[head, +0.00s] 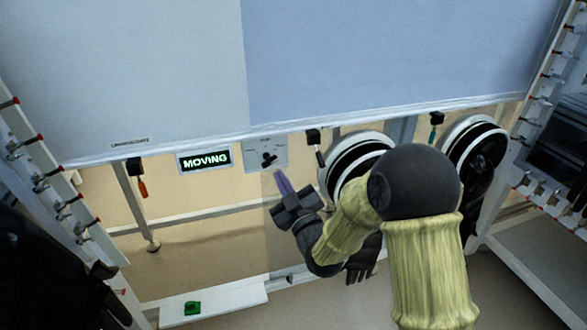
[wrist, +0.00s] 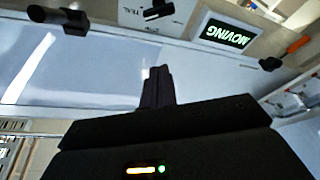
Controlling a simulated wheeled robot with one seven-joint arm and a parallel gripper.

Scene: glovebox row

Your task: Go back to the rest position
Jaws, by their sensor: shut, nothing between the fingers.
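My gripper (head: 283,184) shows in the middle of the head view, at the end of my arm with its yellow-green sleeve. Its fingers are shut with nothing between them and point up toward the small panel with a black knob (head: 268,158). In the wrist view the closed fingers (wrist: 157,85) stand dark against the pale glovebox surface. The fingers look apart from the panel. The lit sign reading MOVING (head: 206,160) is left of the panel; it also shows upside down in the wrist view (wrist: 229,35).
Two round glove ports (head: 352,150) (head: 473,136) with black gloves are behind and right of my arm. An orange-handled tool (head: 143,188) hangs at left. A green item (head: 192,308) lies on the low white ledge (head: 232,299). Racks with red-tipped pegs flank both sides.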

